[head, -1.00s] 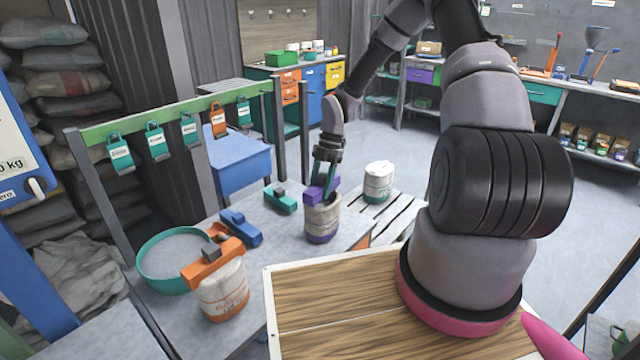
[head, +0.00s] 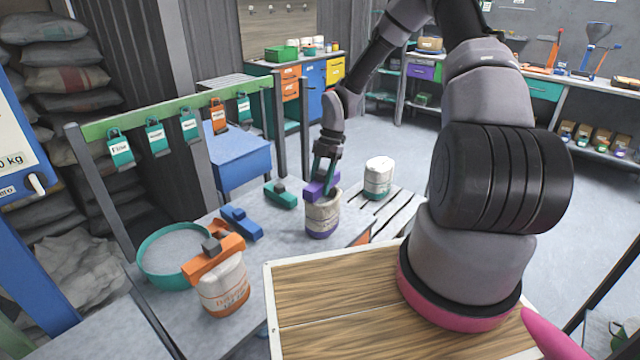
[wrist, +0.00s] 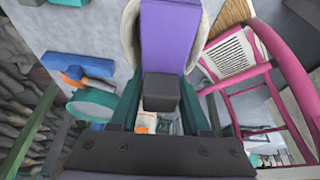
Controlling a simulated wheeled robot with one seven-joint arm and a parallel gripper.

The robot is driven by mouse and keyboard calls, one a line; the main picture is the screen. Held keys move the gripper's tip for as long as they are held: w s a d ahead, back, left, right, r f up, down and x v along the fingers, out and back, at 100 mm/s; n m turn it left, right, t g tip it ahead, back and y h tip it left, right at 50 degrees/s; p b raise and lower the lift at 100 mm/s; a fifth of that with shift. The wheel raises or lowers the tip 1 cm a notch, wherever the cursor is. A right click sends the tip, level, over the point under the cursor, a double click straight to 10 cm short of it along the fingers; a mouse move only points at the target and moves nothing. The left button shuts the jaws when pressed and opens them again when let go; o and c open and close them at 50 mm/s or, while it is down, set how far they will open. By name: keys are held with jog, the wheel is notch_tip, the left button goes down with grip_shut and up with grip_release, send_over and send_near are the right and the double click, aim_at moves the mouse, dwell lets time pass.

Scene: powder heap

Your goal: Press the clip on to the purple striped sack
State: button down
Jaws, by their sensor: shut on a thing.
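The purple striped sack (head: 322,217) stands upright on the grey bench, cream with a purple band at its base. My gripper (head: 325,163) is above it, its teal fingers shut on the dark knob of a purple clip (head: 318,188). The clip lies across the sack's top, slightly tilted; I cannot tell whether it is seated or only touching. In the wrist view the purple clip (wrist: 170,40) extends away from the dark knob between the fingers (wrist: 161,92), and the sack's pale rim (wrist: 130,32) shows beside it. The clip hides most of the sack's mouth.
On the bench are a teal clip (head: 281,194), a blue clip (head: 241,224), a teal-rimmed bowl (head: 150,262) of grey powder and a sack (head: 224,288) with an orange clip (head: 212,258). A teal-banded sack (head: 378,178) stands on the slatted pallet (head: 398,207). A wooden board (head: 340,300) is in front.

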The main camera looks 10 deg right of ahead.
jog(key=shift+f, duration=0.5)
dwell(1.2)
jog(key=shift+c, duration=1.4)
grip_release()
jog(key=shift+o, duration=1.4)
jog(key=shift+r, duration=0.1)
jog(key=shift+r, duration=3.45)
